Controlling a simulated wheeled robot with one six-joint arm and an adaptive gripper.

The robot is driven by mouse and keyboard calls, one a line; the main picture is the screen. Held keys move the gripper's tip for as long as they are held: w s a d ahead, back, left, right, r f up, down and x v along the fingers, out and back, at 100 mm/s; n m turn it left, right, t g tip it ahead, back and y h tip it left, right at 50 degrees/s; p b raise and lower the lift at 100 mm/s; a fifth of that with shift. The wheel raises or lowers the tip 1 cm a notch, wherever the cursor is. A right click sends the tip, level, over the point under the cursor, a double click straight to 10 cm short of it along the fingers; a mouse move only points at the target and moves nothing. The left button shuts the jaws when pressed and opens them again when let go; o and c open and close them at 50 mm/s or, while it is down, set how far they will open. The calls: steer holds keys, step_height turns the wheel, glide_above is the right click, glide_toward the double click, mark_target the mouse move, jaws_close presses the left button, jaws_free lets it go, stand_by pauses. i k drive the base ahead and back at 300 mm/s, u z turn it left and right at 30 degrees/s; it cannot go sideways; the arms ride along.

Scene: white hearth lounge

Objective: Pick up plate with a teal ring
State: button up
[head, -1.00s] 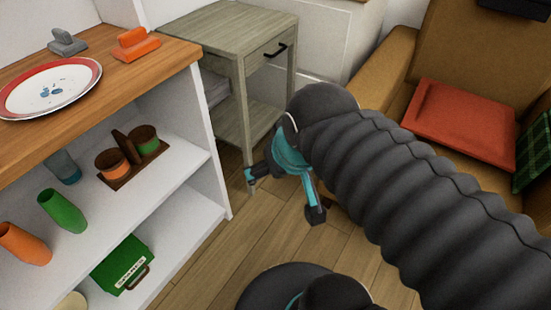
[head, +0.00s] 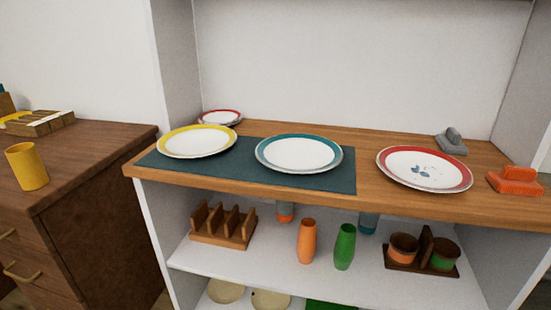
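The plate with a teal ring (head: 298,153) is white inside its teal band. It lies flat on a dark teal mat (head: 250,179) on the wooden shelf top, near the middle of the head view. A plate with a yellow ring (head: 197,141) lies to its left, partly on the same mat. A plate with a red ring and a blue motif (head: 424,169) lies to its right on bare wood. A smaller red-ringed plate (head: 220,117) sits behind the yellow one. My gripper is out of view.
Grey (head: 451,142) and orange (head: 516,181) objects stand at the right of the wooden top (head: 370,190). Upright side panels and a back wall enclose it. Below are a rack (head: 223,226) and several vases. A yellow cup (head: 27,166) stands on a dark cabinet (head: 85,180) at left.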

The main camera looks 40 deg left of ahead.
mark_target(304, 153)
steer(key=z, duration=1.9)
steer(key=k, duration=1.35)
steer(key=u, duration=1.7)
